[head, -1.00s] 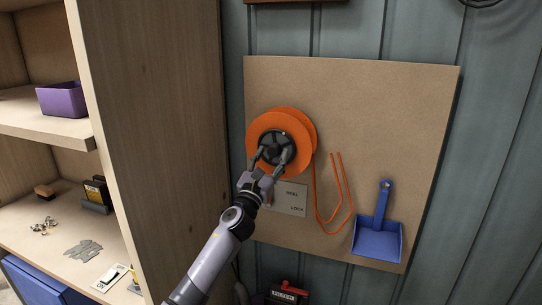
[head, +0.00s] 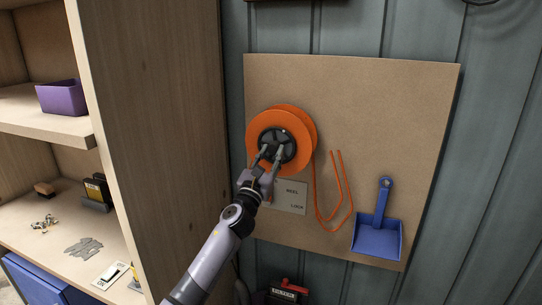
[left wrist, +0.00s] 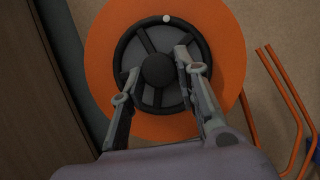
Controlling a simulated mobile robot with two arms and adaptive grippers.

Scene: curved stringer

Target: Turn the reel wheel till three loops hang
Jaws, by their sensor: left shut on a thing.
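The orange reel (head: 300,119) is mounted on a tan board. Its dark spoked wheel (head: 268,137) has a pale dot near the top rim, also seen in the left wrist view (left wrist: 166,18). My left gripper (head: 272,153) is shut on the dark wheel; in the left wrist view its fingers (left wrist: 157,66) lie on either side of the hub. Orange cord (head: 345,190) hangs right of the reel in long narrow strands that bend at the bottom; I cannot tell the loop count surely. A grey plate (head: 292,206) below reads "REEL LOCK", partly hidden by my arm. My right gripper is not in view.
A blue dustpan (head: 377,238) hangs at the board's (head: 405,120) lower right. A wooden shelf unit (head: 165,120) stands close at left, holding a purple bin (head: 60,97) and small items. A dark box with a red top (head: 287,293) is low, below the board. The board's upper right is bare.

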